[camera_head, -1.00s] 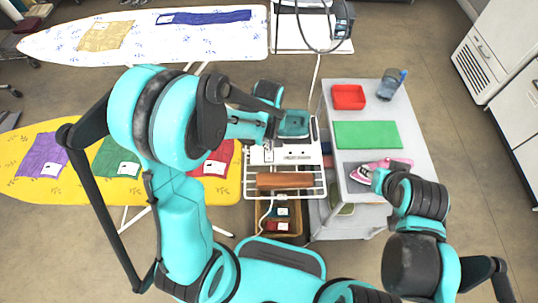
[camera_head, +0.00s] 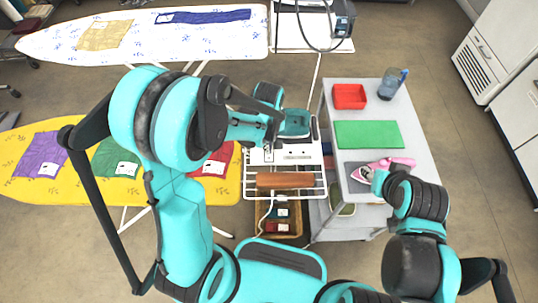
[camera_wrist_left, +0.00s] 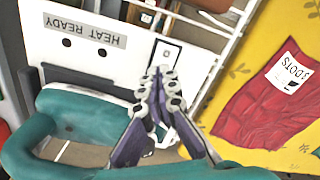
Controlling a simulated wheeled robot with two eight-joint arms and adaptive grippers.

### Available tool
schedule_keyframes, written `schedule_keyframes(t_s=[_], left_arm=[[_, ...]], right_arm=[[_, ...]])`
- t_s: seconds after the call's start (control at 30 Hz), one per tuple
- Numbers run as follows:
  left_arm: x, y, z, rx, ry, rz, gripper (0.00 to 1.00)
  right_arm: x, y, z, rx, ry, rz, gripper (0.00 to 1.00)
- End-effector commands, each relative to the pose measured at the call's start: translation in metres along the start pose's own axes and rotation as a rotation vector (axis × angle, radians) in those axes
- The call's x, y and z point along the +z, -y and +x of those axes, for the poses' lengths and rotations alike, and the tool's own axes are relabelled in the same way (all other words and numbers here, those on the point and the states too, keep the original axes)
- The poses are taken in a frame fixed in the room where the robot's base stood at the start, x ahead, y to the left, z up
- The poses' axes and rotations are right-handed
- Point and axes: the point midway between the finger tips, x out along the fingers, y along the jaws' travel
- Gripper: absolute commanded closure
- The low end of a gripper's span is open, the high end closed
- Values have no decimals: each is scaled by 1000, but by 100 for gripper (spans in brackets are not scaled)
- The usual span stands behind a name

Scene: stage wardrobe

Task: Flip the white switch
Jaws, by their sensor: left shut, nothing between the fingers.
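The white switch (camera_wrist_left: 167,54) is a small plate with a dark outline on the white panel, next to the HEAT READY label (camera_wrist_left: 84,30) in the left wrist view. My left gripper (camera_wrist_left: 162,80) is shut and empty, its fingertips just below the switch in that picture and partly over its lower edge. I cannot tell whether they touch it.
A teal tank (camera_head: 295,122) stands close beside the left gripper. A brown bar (camera_head: 285,180) lies on the white rack. A yellow ironing board (camera_head: 75,190) is at left.

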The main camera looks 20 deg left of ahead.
Motion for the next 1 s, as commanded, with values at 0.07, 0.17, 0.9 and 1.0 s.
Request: schedule_keyframes(t_s=[0.07, 0.17, 0.9, 1.0], left_arm=[[0, 0, 2, 0, 0, 0, 100], [0, 0, 3, 0, 0, 0, 100], [0, 0, -44, 0, 0, 0, 100], [0, 0, -52, 0, 0, 0, 100]], right_arm=[[1, 0, 1, 0, 0, 0, 60], [2, 0, 2, 0, 0, 0, 60], [-19, 0, -26, 0, 0, 0, 60], [-23, 0, -32, 0, 0, 0, 60]])
